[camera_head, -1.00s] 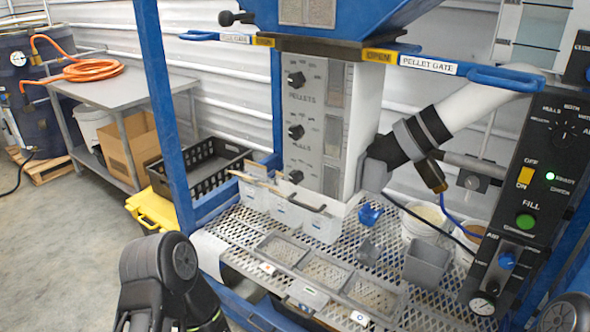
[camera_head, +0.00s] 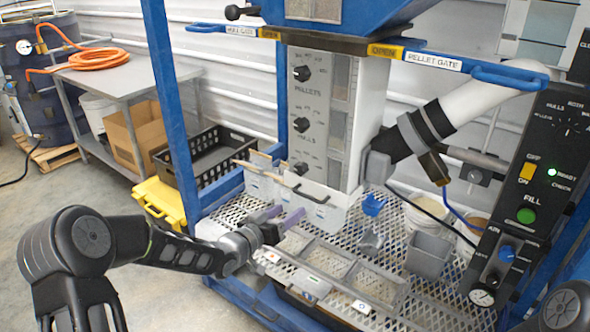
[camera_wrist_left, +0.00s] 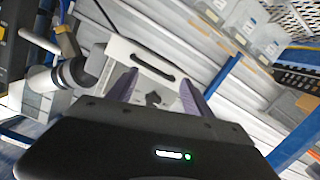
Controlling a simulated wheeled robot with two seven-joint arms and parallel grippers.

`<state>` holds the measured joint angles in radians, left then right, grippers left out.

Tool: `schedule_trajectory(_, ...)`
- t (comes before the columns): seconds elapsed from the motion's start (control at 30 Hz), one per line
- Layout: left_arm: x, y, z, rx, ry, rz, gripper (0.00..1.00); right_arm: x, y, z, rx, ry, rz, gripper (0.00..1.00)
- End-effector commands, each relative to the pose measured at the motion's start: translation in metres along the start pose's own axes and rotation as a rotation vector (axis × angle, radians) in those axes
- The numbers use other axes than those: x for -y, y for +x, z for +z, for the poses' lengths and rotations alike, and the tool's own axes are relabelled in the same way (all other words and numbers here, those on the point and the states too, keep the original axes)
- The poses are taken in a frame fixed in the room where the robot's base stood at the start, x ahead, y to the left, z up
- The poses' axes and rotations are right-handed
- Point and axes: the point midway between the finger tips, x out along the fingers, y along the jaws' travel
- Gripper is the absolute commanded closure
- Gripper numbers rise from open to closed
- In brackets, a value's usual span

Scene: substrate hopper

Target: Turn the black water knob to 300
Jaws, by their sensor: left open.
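Three black knobs run down the grey panel in the head view. The top knob (camera_head: 301,73) is marked PELLETS and the middle knob (camera_head: 301,125) HULLS. The bottom knob (camera_head: 300,168) has no label I can read; which is the water knob I cannot confirm. My left gripper (camera_head: 281,216) is open and empty, its purple fingers below the panel and apart from the knobs. In the left wrist view its fingers (camera_wrist_left: 158,80) stand apart before a white housing with a black handle (camera_wrist_left: 155,65). A dark shape lies between them. My right gripper is out of view.
Grey trays (camera_head: 327,262) lie on the mesh shelf. A blue frame post (camera_head: 170,110) rises at left. A control panel (camera_head: 533,170) with a green button stands at right.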

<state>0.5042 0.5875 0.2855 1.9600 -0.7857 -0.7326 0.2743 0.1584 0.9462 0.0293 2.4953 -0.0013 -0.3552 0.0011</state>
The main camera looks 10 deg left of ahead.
Motion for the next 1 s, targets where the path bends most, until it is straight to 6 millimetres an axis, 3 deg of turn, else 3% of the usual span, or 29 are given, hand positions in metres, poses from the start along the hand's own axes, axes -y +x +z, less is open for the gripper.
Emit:
schedule_trajectory(0.03, 0.006, -0.002, -0.033, -0.056, 0.041, 0.011, 0.41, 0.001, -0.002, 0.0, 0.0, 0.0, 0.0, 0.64)
schedule_trajectory(0.1, 0.008, -0.003, -0.061, -0.107, 0.081, 0.028, 0.41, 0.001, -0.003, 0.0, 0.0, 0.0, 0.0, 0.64)
schedule_trajectory(0.2, 0.008, -0.005, -0.079, -0.139, 0.108, 0.041, 0.41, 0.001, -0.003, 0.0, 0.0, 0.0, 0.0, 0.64)
schedule_trajectory(0.67, 0.007, 0.003, -0.081, -0.14, 0.109, 0.043, 0.41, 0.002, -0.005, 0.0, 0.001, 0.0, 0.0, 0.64)
schedule_trajectory(1.0, 0.003, 0.051, -0.087, -0.138, 0.107, 0.044, 0.41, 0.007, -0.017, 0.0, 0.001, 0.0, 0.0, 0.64)
